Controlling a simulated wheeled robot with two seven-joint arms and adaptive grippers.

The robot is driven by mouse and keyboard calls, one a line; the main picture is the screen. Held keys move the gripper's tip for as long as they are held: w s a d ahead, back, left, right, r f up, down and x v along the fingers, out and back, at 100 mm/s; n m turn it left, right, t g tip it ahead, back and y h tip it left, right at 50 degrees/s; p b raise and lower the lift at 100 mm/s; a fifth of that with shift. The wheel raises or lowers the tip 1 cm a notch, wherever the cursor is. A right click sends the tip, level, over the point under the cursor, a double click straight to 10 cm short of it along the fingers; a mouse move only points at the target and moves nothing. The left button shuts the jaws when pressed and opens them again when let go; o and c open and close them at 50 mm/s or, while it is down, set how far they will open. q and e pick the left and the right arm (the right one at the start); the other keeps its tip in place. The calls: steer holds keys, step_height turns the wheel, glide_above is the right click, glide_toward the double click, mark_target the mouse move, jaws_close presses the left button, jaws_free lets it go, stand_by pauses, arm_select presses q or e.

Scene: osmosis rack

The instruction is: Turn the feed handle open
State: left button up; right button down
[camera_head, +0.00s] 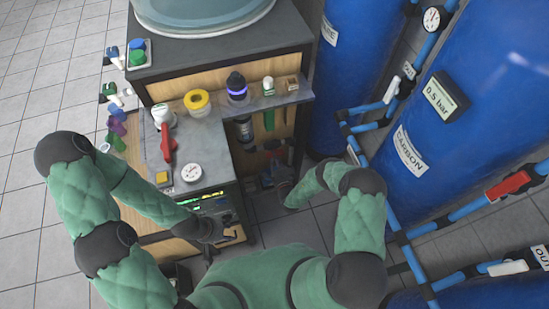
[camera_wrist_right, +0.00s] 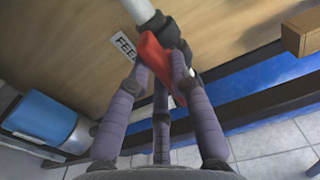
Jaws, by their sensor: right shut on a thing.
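The red feed handle (camera_wrist_right: 152,50) sits on a white pipe (camera_wrist_right: 140,10) with black fittings, beside a white "FEED" label (camera_wrist_right: 123,45) on a wooden panel. My right gripper (camera_wrist_right: 162,72) is shut on the handle, with its purple-grey fingers on both sides of it. The fingers cover the handle's lower part.
A cabinet with a grey top (camera_head: 215,150) carries a gauge (camera_head: 191,172), a yellow roll (camera_head: 197,102) and a red-handled tool (camera_head: 168,145). Blue tanks (camera_head: 480,110) and pipes stand at the right. In the wrist view a blue cylinder (camera_wrist_right: 40,115) lies at the left.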

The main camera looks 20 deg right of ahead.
stand_by(0.3)
steer(key=c, duration=1.1)
jaws_free()
steer(key=shift+a, duration=0.1)
steer(key=s, duration=1.2)
steer(key=shift+d, duration=0.25)
steer(key=shift+f, duration=0.1)
